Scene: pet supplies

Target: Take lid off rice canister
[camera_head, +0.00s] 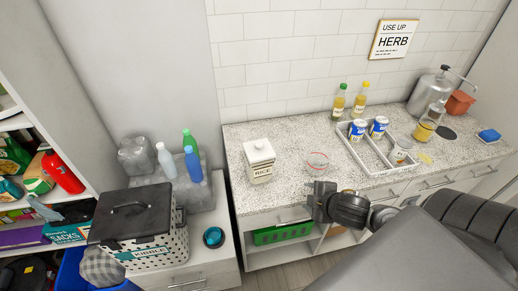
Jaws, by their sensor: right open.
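The rice canister (260,171) is a white square jar with a RICE label, standing upright on the speckled counter near its left front part. Its white lid (258,151), with a small knob on top, sits on it. My right gripper (316,194) is at the counter's front edge, to the right of the canister and nearer to me. It is open and apart from the canister, with nothing seen in it. My left gripper is out of view.
A small glass bowl (317,160) stands right of the canister. Farther right, a divided white tray (371,153) holds cans, with bottles (339,102) behind. A kibble bin (143,246) stands at left. The counter around the canister is clear.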

